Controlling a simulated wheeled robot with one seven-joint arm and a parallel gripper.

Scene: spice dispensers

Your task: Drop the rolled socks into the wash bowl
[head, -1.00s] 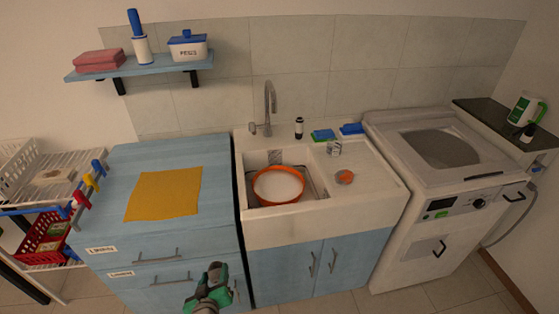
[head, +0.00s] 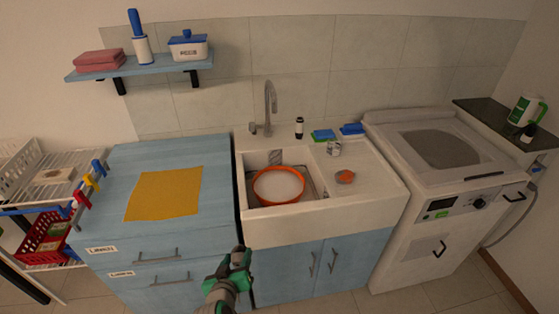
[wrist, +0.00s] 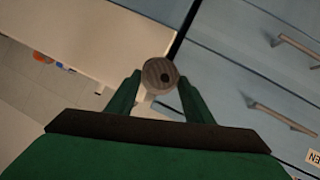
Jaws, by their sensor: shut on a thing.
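My gripper (head: 238,259) is in front of the blue cabinet, below the sink's front left corner. In the wrist view its two green fingers (wrist: 160,88) are shut on a round, grey-brown ribbed roll, which I take to be the rolled socks (wrist: 156,70). The roll shows end-on with a dark spot in its middle. In the head view the roll is hard to make out against the dark fingers. The wash bowl (head: 279,202), white inside with an orange rim, sits in the sink basin, behind and to the right of my gripper.
The sink's front wall (head: 300,228) stands between my gripper and the bowl. The faucet (head: 269,105) rises behind the basin. A yellow cloth (head: 163,194) lies on the left counter.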

